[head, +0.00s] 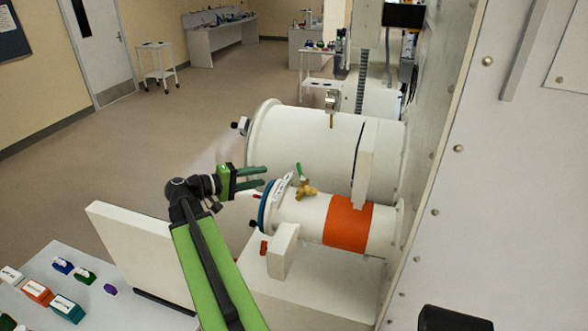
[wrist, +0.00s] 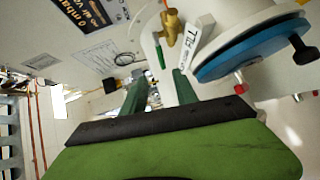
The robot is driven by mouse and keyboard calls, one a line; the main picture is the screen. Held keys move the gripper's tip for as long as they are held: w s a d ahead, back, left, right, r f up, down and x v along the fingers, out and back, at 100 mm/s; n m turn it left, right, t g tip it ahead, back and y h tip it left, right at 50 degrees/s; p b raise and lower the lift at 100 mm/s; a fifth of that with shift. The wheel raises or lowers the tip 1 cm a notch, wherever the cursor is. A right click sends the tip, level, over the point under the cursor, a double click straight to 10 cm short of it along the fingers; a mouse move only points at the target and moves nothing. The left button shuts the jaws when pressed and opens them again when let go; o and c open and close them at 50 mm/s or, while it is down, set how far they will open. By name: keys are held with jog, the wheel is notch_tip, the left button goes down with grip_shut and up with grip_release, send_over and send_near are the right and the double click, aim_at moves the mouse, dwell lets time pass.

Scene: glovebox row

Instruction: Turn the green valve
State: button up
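The green valve has a brass body (head: 307,188) and a green lever (head: 300,171). It sits on top of the small white cylinder (head: 300,215), near its blue-rimmed end. My gripper (head: 266,176) is left of the valve in the head view, with a visible gap to the lever. Its two green fingers are apart with nothing between them. In the wrist view the brass body (wrist: 172,27) and green lever (wrist: 161,54) show just beyond the fingertips (wrist: 160,74), roughly in line with the gap. I see no contact.
A large white cylinder (head: 320,145) lies behind the small one, which has an orange band (head: 348,224). A white tag (wrist: 190,42) hangs beside the valve. A blue-rimmed door (wrist: 250,58) is close by on the right in the wrist view. Open floor (head: 120,150) lies left.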

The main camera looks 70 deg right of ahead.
aim_at(300, 167)
jog(key=b+x, duration=0.2)
jog(key=x, duration=1.4)
jog(key=shift+w+d+f+b, duration=0.15)
jog(key=shift+d+b, duration=0.1)
jog(key=shift+b, duration=0.15)
grip_shut()
dwell(0.4)
